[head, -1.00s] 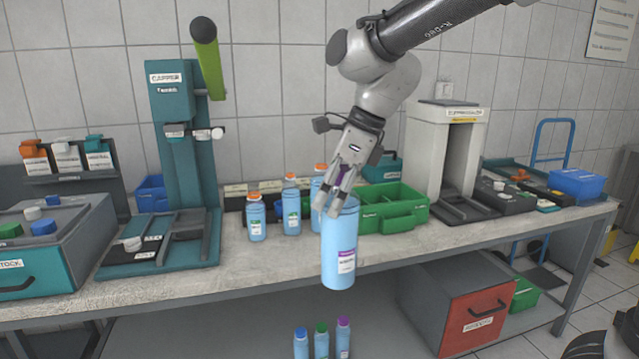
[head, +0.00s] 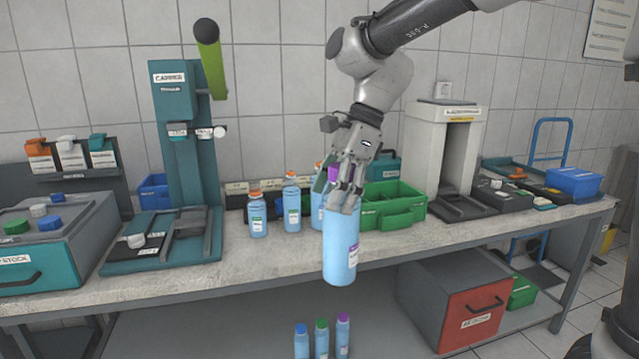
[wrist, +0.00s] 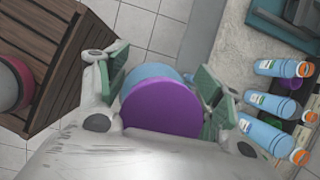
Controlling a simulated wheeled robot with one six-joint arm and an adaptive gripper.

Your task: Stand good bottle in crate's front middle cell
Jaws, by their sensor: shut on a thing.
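My gripper (head: 345,190) is shut on a large light-blue bottle (head: 340,245) with a purple cap and a white and purple label. The bottle hangs nearly upright in front of the bench's front edge. In the wrist view its purple cap (wrist: 160,108) sits between the finger pads (wrist: 170,90). The green crate (head: 397,217) stands on the bench, right of and behind the bottle. The held bottle and my gripper hide its left part. I cannot make out which of its cells is the front middle one.
Several orange-capped blue bottles (head: 292,205) stand on the bench left of the crate. A teal capper (head: 172,150) stands farther left. A grey scanner-like arch (head: 440,150) stands right of the crate. Capped bottles (head: 321,338) stand below the bench top. The bench front strip (head: 270,258) is clear.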

